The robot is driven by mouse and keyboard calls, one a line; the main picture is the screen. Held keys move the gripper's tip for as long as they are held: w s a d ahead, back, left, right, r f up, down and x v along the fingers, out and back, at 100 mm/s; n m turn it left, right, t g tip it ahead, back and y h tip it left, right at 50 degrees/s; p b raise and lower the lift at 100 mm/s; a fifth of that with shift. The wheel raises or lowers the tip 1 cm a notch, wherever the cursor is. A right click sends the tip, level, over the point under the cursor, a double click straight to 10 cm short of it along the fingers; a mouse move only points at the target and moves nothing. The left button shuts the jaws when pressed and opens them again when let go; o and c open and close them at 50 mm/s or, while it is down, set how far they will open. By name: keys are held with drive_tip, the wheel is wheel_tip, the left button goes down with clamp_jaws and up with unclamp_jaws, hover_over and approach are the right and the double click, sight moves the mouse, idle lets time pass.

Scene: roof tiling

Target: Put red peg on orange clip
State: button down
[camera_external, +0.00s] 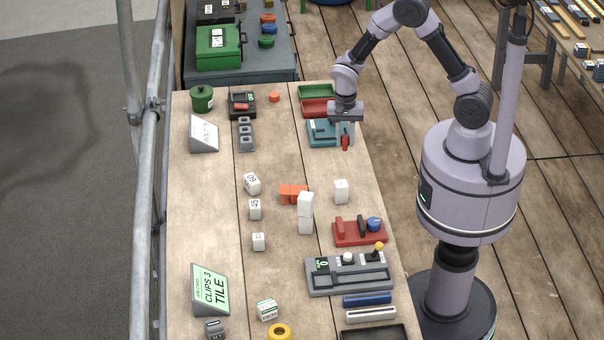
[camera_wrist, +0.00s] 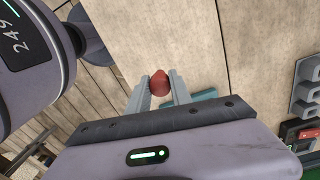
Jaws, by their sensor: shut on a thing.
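My gripper (camera_external: 345,136) is shut on the red peg (camera_external: 345,145) near the right edge of the table, beside a teal tray. The peg hangs below the fingertips. In the wrist view the rounded red peg (camera_wrist: 158,78) sits between the two grey fingers of my gripper (camera_wrist: 160,86). An orange block-like piece (camera_external: 291,191), which looks like the orange clip, lies mid-table, lower left of my gripper. A white upright block stands against its right side and hides part of it. The clip does not show in the wrist view.
The teal tray (camera_external: 320,133), a red tray (camera_external: 316,107) and a green tray (camera_external: 318,91) line the far right edge. White blocks (camera_external: 341,191) stand near the clip. A red fixture (camera_external: 359,236) and a grey control panel (camera_external: 347,278) lie nearer. Table between tray and clip is clear.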

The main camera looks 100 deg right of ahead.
drive_tip(key=a+r, duration=0.1)
drive_tip(key=a, duration=0.4)
drive_tip(key=w+a+r+p, duration=0.1)
drive_tip(key=a, duration=0.5)
drive_tip(key=w+a+r+p, duration=0.1)
drive_tip(key=a+r, duration=0.1)
drive_tip(key=a, duration=0.3)
drive_tip(key=shift+w+a, duration=0.2)
drive_tip(key=shift+w, duration=0.05)
drive_tip(key=b, duration=0.1)
hover_over(294, 189)
drive_tip(key=shift+s+a+f, duration=0.1)
drive_tip(key=shift+f, duration=0.7)
wheel_tip(294, 189, down, 3)
drive_tip(key=shift+r+b, duration=0.1)
drive_tip(key=shift+b, duration=0.6)
drive_tip(key=shift+w+f, duration=0.2)
drive_tip(key=shift+f, duration=0.25)
drive_tip(key=shift+r, duration=0.2)
drive_tip(key=shift+f, duration=0.15)
drive_tip(key=c, duration=1.6)
unclamp_jaws()
drive_tip(key=shift+f, duration=0.1)
drive_tip(key=o, duration=0.4)
drive_tip(key=shift+o, duration=0.2)
